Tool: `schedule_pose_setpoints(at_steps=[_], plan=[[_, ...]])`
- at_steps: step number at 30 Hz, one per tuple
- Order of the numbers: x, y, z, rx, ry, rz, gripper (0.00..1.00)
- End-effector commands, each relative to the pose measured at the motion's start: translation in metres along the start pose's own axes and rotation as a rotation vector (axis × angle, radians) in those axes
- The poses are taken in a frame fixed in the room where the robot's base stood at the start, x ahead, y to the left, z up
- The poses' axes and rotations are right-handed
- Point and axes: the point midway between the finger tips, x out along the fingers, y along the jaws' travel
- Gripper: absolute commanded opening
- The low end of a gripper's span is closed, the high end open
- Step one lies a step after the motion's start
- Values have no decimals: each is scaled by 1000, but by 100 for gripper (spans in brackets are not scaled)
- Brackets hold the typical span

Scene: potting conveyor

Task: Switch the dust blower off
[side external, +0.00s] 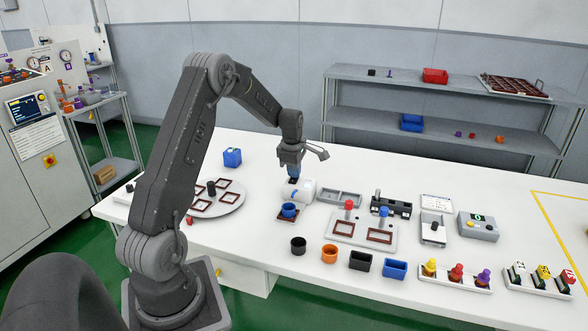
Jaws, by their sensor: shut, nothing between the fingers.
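A white rounded device (304,188) stands on the table below my gripper; it looks like the dust blower, but I cannot be sure. A small blue part (294,195) shows at its front left; whether it is a switch, and its setting, is too small to tell. My gripper (293,178) points down just above and behind the device's left end. It is shut and holds nothing. Whether its tips touch anything is not clear. A blue pot (289,210) stands in a brown square frame in front of the device.
A grey tray (339,197) and a plate with red and blue knobs (362,232) lie to the right. Several pots line the front, including an orange one (330,254).

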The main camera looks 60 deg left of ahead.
Motion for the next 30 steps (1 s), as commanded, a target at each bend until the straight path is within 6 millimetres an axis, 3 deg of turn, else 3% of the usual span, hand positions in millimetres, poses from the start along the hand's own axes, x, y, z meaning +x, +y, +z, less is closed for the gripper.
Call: schedule_pose_setpoints(at_steps=[13, 30], plan=[[7, -1, 0, 1, 1, -4, 0], [0, -15, 0, 1, 1, -4, 0]])
